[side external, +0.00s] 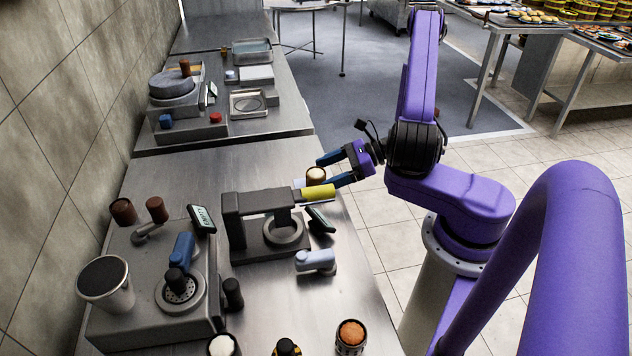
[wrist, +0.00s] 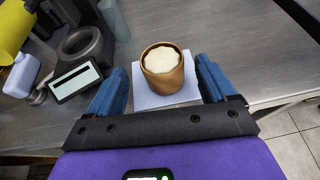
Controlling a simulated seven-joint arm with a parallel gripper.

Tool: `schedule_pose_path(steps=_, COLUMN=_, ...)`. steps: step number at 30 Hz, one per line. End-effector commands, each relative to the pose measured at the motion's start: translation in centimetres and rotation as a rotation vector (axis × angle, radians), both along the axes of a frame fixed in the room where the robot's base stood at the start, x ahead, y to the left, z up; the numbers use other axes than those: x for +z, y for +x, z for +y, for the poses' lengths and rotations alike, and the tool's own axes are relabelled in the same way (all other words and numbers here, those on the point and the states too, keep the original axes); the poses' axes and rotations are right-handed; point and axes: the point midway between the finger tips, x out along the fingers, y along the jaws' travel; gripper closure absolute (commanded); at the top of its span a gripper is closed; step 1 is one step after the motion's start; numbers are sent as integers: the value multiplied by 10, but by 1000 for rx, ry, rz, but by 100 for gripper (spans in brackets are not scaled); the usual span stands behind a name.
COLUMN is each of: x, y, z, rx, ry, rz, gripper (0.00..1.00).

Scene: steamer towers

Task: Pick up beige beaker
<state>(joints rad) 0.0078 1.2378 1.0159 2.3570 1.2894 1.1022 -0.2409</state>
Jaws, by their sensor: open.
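The beige beaker (wrist: 163,76), a tan cup with creamy white contents, stands upright on a white square pad (wrist: 140,98) in the wrist view. It also shows in the side view (side external: 316,176), near the table's right edge, partly hidden by a yellow cylinder. My gripper (side external: 332,168) is open, its blue fingers pointing left toward the beaker. In the wrist view the two fingers lie on either side of the beaker, with visible gaps. Whether they reach fully around it is hard to tell.
A grey press-like device (side external: 262,235) with the yellow cylinder (side external: 318,192) on its arm stands just beside the beaker. A small display (wrist: 75,82) and a pale blue bottle (side external: 315,261) are close by. The table's edge is to the right in the wrist view.

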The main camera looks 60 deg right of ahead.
Motion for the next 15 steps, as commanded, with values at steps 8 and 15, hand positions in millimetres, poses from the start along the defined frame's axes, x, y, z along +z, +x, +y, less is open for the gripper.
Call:
schedule_pose_path(steps=8, x=-11, y=18, z=14, rx=4, ry=0, rz=0, gripper=16)
schedule_pose_path(steps=15, x=-22, y=38, z=29, rx=2, ry=1, rz=0, gripper=16)
